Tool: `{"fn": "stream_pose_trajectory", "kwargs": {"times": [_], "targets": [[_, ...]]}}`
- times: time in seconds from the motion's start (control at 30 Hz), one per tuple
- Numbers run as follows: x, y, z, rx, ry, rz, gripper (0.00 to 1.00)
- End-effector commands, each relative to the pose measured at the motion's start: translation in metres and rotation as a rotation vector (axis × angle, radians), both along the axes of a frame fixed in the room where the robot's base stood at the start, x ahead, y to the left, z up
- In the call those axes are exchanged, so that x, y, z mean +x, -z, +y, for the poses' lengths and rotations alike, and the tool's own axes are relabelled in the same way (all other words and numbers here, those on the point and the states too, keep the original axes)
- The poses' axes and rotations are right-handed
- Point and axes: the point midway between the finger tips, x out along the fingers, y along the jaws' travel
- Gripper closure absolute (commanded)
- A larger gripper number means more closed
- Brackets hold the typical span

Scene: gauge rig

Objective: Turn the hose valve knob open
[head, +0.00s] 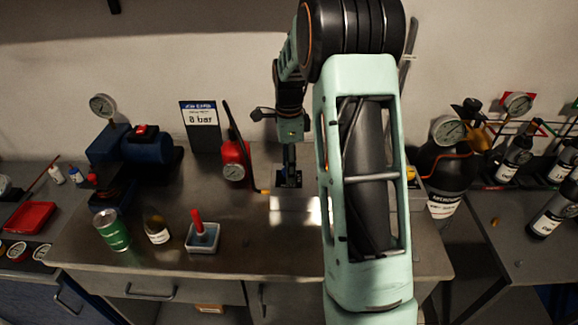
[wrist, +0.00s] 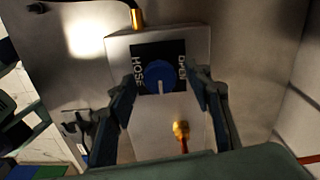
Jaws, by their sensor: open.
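The blue hose valve knob (wrist: 158,73) sits on a dark plate on a grey metal box (wrist: 155,125) in the wrist view. The plate carries the words HOSE on the left and OPEN on the right. A pale mark on the knob points toward the bottom of the picture. My gripper (wrist: 165,77) is open, with one finger on each side of the knob; I cannot tell whether either finger touches it. In the head view my gripper (head: 289,170) is low over the bench, and the knob is hidden.
Brass fittings are at the box's top (wrist: 137,18) and lower part (wrist: 181,130). On the steel bench (head: 265,240), a red pump with a gauge (head: 234,163) stands left of my gripper. A dark bottle (head: 443,175) stands to the right.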

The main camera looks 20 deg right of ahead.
Motion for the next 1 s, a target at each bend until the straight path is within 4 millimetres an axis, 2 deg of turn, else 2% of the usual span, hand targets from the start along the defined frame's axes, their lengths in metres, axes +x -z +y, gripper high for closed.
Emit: {"fn": "stream_pose_trajectory", "kwargs": {"times": [0.27, 0.67, 1.0], "targets": [[-0.0002, 0.0019, 0.0, 0.0, 0.0, 0.0, 0.54], [-0.0002, 0.0017, 0.0, 0.0, 0.0, 0.0, 0.96], [-0.0001, 0.0016, 0.0, -0.001, -0.054, 0.0, 0.96]]}}
